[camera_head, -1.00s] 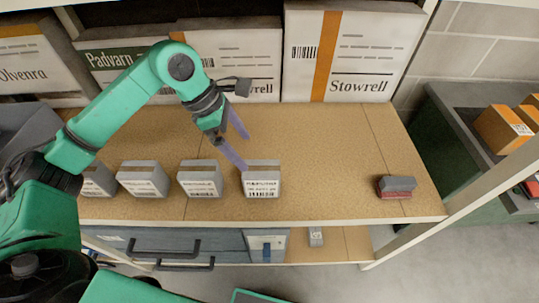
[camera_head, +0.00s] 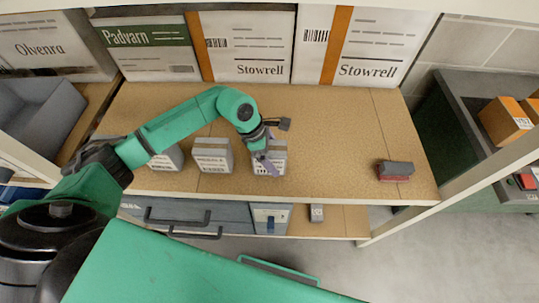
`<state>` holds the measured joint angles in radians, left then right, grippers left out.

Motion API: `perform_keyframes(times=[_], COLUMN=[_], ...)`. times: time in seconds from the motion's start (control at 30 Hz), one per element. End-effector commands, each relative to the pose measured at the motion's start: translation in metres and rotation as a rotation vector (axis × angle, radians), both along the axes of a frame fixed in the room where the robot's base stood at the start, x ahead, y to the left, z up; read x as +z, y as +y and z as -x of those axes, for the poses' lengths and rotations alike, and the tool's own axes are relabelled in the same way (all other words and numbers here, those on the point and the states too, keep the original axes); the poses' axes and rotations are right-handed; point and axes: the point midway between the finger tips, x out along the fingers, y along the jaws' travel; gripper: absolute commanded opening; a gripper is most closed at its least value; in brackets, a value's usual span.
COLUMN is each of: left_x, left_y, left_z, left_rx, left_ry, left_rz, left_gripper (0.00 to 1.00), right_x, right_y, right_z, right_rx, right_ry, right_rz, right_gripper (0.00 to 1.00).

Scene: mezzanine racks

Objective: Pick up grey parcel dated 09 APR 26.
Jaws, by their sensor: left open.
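Several grey parcels with white printed labels stand in a row along the front of the shelf board. The right-hand parcel (camera_head: 281,165) is partly covered by my left gripper (camera_head: 270,150). A middle parcel (camera_head: 212,158) and another parcel (camera_head: 168,161) stand to its left. My arm hides part of the row's left end. The label dates are too small to read, so I cannot tell which parcel is dated 09 APR 26. My left gripper is open, with its purple fingers at the right-hand parcel; I cannot tell whether they touch it. My right gripper is not in view.
A grey and red block (camera_head: 395,171) lies at the shelf's right. Large white boxes (camera_head: 250,48) line the back. Blue-grey drawers (camera_head: 190,213) sit below. An upright post (camera_head: 400,218) stands at the right. The board between the right-hand parcel and the block is clear.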

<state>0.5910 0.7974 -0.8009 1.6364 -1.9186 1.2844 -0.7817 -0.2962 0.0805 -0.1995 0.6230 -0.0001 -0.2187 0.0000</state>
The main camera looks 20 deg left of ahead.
Motion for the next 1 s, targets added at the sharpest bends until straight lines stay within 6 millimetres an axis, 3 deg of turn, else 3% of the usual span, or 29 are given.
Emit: perform_keyframes(times=[0.07,0.3,0.33,0.63,1.0], left_x=[0.0,0.001,0.001,0.01,0.092], left_y=[0.0,0.0,0.0,0.0,0.0], left_z=[0.0,0.0,0.0,-0.002,-0.001], left_rx=[0.0,0.0,0.0,0.0,0.0], left_ry=[0.0,0.0,-0.001,-0.005,-0.005], left_rz=[0.0,0.0,0.0,0.002,0.001], left_gripper=[0.96,0.04,0.0,0.0,0.0], right_x=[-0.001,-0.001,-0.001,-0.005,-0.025], right_y=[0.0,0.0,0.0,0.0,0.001], right_z=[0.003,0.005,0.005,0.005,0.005], right_rx=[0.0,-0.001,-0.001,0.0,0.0], right_ry=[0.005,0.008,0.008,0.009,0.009], right_rz=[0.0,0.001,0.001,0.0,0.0], right_gripper=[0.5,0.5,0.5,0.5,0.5])
